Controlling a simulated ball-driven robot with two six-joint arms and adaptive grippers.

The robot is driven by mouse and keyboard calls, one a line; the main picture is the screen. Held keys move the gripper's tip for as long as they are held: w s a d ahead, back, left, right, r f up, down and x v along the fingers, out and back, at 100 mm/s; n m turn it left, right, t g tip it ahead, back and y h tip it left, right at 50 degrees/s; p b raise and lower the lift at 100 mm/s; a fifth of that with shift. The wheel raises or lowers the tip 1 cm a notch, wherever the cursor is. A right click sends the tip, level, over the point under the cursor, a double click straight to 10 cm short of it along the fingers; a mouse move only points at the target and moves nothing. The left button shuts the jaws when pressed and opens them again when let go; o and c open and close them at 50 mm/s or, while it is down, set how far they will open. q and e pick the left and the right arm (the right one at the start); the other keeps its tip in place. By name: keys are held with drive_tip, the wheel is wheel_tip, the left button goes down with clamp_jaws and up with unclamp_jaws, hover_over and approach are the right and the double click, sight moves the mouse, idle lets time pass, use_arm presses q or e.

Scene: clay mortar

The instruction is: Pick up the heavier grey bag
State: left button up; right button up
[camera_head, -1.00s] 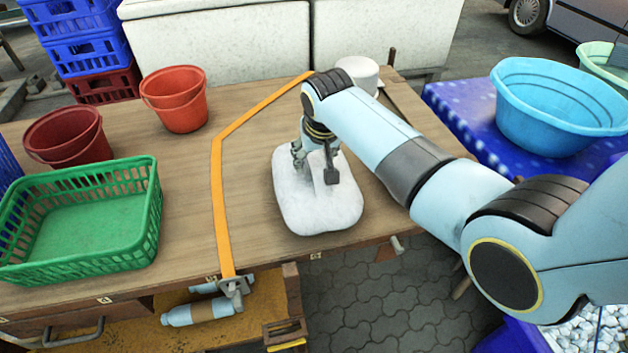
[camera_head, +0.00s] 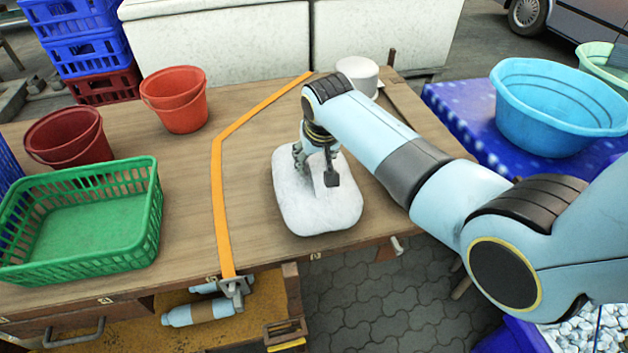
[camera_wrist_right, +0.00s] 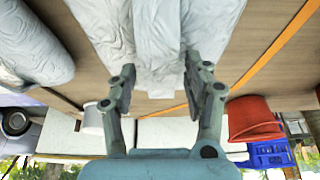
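A pale grey-white bag (camera_head: 318,212) lies flat near the table's front edge in the head view, with a raised ridge along its top. My right gripper (camera_head: 316,172) points down over it, one finger on each side of the ridge. In the right wrist view the fingers of the gripper (camera_wrist_right: 160,75) stand wide apart with the ridge of the bag (camera_wrist_right: 158,35) between them; firm contact cannot be made out. A second pale bag (camera_wrist_right: 35,45) shows at the left of the wrist view; in the head view it is not visible. My left gripper is not in view.
A green basket (camera_head: 152,215) and red buckets (camera_head: 175,98) stand on the table's left. An orange strap (camera_head: 220,200) runs across the wooden table (camera_head: 190,190). A white pot (camera_head: 358,75) stands at the back. A blue tub (camera_head: 545,110) is on the right.

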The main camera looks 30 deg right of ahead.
clamp_jaws()
drive_tip(key=shift+w+r, duration=0.1)
idle(0.3)
drive_tip(key=shift+r, duration=0.1)
